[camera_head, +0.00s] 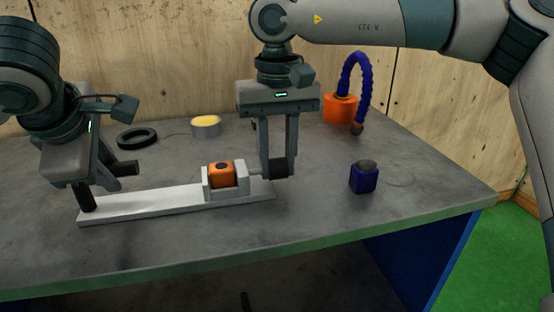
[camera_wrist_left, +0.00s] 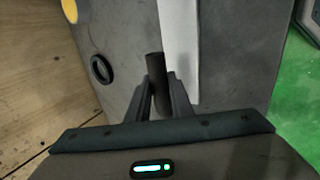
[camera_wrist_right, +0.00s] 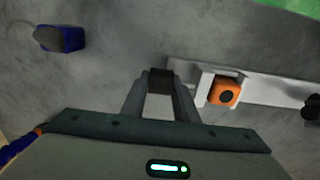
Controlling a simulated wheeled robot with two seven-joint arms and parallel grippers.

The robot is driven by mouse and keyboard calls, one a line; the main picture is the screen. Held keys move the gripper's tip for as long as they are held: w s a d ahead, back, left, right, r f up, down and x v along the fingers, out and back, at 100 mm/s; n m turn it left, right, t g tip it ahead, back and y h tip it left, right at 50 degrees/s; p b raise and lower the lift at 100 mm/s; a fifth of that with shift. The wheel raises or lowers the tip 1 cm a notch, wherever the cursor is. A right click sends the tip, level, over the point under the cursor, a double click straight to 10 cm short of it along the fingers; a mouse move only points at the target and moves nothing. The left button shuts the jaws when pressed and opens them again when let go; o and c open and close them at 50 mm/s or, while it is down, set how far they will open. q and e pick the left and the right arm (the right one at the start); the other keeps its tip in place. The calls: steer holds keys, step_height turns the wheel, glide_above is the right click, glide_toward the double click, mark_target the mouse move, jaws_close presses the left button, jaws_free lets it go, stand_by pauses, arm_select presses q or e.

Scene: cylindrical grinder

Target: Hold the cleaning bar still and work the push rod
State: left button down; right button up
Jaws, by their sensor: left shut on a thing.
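The pale cleaning bar (camera_head: 150,207) lies on the grey table. Dark cylindrical handle parts (camera_head: 88,198) show at its left end. My left gripper (camera_head: 96,187) is shut on the dark handle (camera_wrist_left: 156,68), which sits between its fingers in the left wrist view. An orange block (camera_head: 221,173) sits in a pale holder near the bar's right end. The thin push rod (camera_head: 254,172) runs right from it to a dark square knob (camera_head: 279,167). My right gripper (camera_head: 278,166) has its fingers around this knob (camera_wrist_right: 160,79); whether they press on it is unclear.
A black ring (camera_head: 137,137) and a round tin with a yellow top (camera_head: 206,126) lie behind the bar. An orange base with a curved blue hose (camera_head: 341,108) stands at the back right. A dark blue block (camera_head: 364,178) stands right of my right gripper.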

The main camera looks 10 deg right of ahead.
jaws_close()
steer(key=shift+a, duration=1.15)
steer(key=o, duration=0.6)
jaws_free()
